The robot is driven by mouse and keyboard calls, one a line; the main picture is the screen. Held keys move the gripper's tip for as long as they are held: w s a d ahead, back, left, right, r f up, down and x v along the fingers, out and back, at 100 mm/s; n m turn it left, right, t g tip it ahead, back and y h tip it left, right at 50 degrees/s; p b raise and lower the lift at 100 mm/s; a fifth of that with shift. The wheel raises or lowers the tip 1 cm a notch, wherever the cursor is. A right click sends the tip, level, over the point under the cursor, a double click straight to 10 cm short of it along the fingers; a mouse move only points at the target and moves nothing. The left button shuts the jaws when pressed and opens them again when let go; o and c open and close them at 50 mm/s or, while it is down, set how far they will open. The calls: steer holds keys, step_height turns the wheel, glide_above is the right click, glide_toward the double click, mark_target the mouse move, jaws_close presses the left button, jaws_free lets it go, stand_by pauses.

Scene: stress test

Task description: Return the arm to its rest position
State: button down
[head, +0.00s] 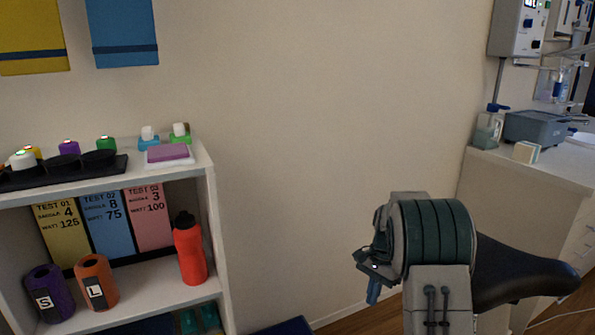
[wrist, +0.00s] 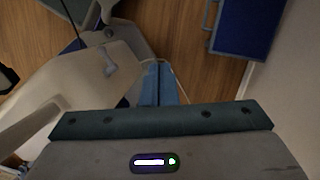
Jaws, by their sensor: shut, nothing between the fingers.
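My arm shows at the lower right of the head view, folded at a thick ribbed dark green and grey joint. My gripper (head: 373,291) hangs at the left side of that joint with its blue fingers pointing down. In the wrist view the two blue fingers of my gripper (wrist: 159,84) lie side by side, closed together, above the wooden floor. Nothing shows between them.
A white shelf (head: 212,230) with bottles, folders and small containers stands at the left. A black saddle (head: 525,275) sits right of my arm, partly hidden by it. A counter (head: 535,168) is behind. A blue flat object (wrist: 248,28) lies at the wrist view's upper right.

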steer(key=s+a+r+n+t+p, duration=0.15)
steer(key=s+r+p, duration=0.25)
steer(key=r, duration=0.5)
steer(key=s+a+r+n+t+p, duration=0.15)
steer(key=s+r+p, duration=0.25)
steer(key=r, duration=0.6)
steer(key=s+a+r+n+t+p, duration=0.1)
steer(key=s+a+r+n+p, duration=0.15)
steer(key=s+r, duration=0.45)
steer(key=s+r+n+p, duration=0.2)
steer(key=s, duration=0.4)
steer(key=s+r+n+t+h+p, duration=0.1)
steer(key=s+n+p, duration=0.2)
steer(key=s, duration=0.4)
steer(key=shift+s+r+h+p, duration=0.25)
steer(key=shift+r+h+p, duration=0.05)
steer(key=shift+r, duration=0.1)
steer(key=shift+a, duration=0.1)
